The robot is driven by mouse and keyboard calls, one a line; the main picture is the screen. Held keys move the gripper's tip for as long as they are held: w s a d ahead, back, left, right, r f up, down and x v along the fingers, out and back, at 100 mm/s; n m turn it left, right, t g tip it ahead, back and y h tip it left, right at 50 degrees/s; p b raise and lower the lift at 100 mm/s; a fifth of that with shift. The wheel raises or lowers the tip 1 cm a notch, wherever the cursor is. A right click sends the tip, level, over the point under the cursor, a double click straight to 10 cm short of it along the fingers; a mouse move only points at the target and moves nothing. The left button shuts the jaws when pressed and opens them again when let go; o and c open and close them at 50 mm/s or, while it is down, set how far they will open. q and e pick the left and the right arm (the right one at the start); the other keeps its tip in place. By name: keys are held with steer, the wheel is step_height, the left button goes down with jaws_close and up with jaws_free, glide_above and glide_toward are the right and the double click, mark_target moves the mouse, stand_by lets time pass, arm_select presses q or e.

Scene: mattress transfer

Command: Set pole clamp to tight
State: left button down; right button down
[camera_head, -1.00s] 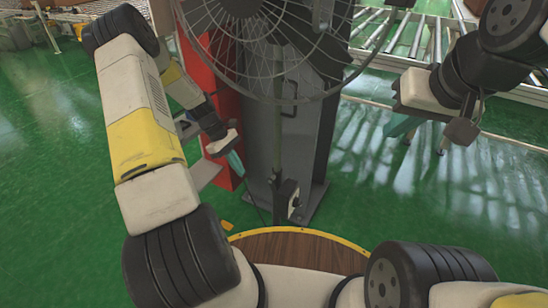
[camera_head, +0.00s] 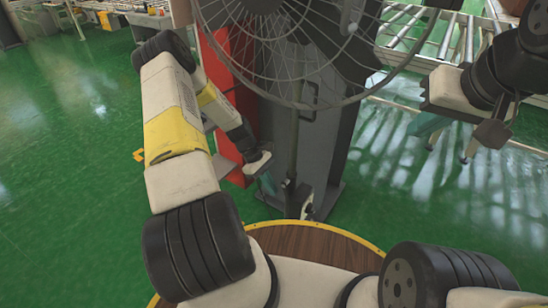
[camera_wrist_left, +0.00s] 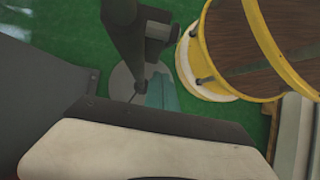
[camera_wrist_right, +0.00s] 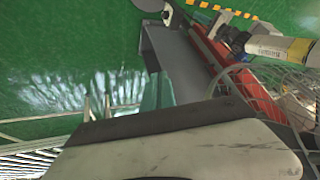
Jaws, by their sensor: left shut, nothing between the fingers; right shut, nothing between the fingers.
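The pole clamp (camera_head: 299,199) is a dark block with a paler part on the lower part of the fan's upright pole (camera_head: 295,140). In the left wrist view the clamp (camera_wrist_left: 155,35) is on the dark pole above a round grey foot. Whether it is tight or loose I cannot tell. My left gripper (camera_head: 267,184) is shut and empty, just left of the clamp, with a small gap in the head view. Its teal fingers (camera_wrist_left: 162,92) point toward the pole's foot. My right gripper (camera_head: 428,125) is shut and empty, well right of the pole; its fingers show in the right wrist view (camera_wrist_right: 158,95).
A large wire fan cage (camera_head: 290,45) hangs over the pole. A grey upright panel (camera_head: 340,130) and a red panel (camera_head: 228,75) stand behind it. A roller conveyor (camera_head: 405,35) is at the back right. Green floor (camera_head: 80,190) is open at the left.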

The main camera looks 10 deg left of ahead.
mark_target(286, 192)
arm_select(q)
steer(key=shift+s+d+r, duration=0.25)
steer(key=shift+d+r, duration=0.1)
steer(key=shift+d, duration=0.3)
steer(key=shift+s+d+r, duration=0.2)
steer(key=shift+d+r, duration=0.1)
steer(key=shift+d, duration=0.35)
steer(key=h, duration=0.1)
steer(key=d+g+h, duration=0.1)
steer(key=shift+s+d+f+h, duration=0.15)
steer(key=shift+s+f+h, duration=0.05)
steer(key=shift+f+h, duration=0.15)
